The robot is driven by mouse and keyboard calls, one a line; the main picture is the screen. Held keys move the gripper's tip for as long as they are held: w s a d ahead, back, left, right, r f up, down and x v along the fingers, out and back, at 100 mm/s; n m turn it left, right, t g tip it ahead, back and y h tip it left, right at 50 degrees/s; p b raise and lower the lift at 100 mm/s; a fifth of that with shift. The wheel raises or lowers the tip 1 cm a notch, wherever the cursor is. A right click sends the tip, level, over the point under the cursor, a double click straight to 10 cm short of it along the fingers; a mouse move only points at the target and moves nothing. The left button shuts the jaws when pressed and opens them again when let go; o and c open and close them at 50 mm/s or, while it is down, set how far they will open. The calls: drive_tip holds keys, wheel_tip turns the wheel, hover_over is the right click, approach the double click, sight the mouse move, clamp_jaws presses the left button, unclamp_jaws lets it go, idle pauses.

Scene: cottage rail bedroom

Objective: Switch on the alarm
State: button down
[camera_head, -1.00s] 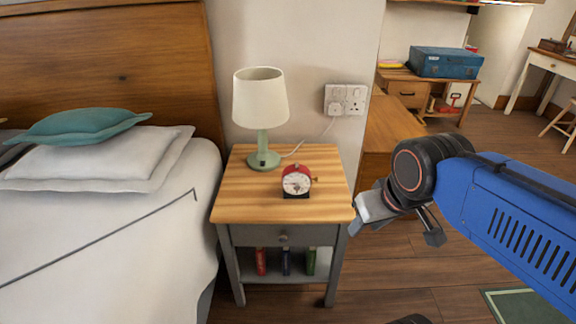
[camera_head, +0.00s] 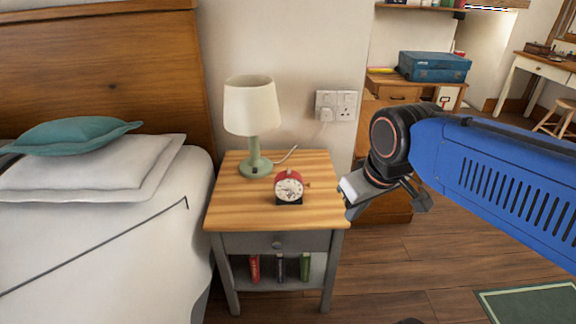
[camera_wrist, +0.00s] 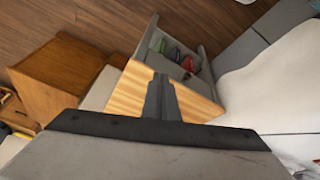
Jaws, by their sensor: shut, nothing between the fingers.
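A red alarm clock (camera_head: 289,187) with a pale round face stands upright on a dark base on the wooden top of the nightstand (camera_head: 235,210). A small brass-coloured piece sticks out at its right side. My gripper (camera_head: 347,207) is at the right edge of the nightstand, to the right of the clock and apart from it. In the wrist view my gripper (camera_wrist: 161,82) shows its fingers together and empty in front of the nightstand top (camera_wrist: 127,92). The clock cannot be made out in the wrist view.
A lamp (camera_head: 251,108) with a green base stands behind the clock. A socket plate (camera_head: 336,105) is on the wall. The bed (camera_head: 100,240) is at the left. Books (camera_head: 280,267) stand on the lower shelf. A wooden cabinet (camera_wrist: 65,65) is beside the nightstand. The nightstand's front left top is clear.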

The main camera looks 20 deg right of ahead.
drive_tip(key=w+a+r+n+g, duration=0.25)
drive_tip(key=w+r+n, duration=0.5)
drive_tip(key=w, duration=0.55)
wheel_tip(320, 180, up, 3)
drive_tip(key=n+g, duration=0.2)
drive_tip(key=n, duration=0.4)
hover_over(288, 173)
wheel_tip(288, 173, down, 14)
drive_tip(key=shift+f, duration=0.1)
drive_tip(key=shift+s+f+t, duration=0.15)
drive_tip(key=shift+t, duration=0.3)
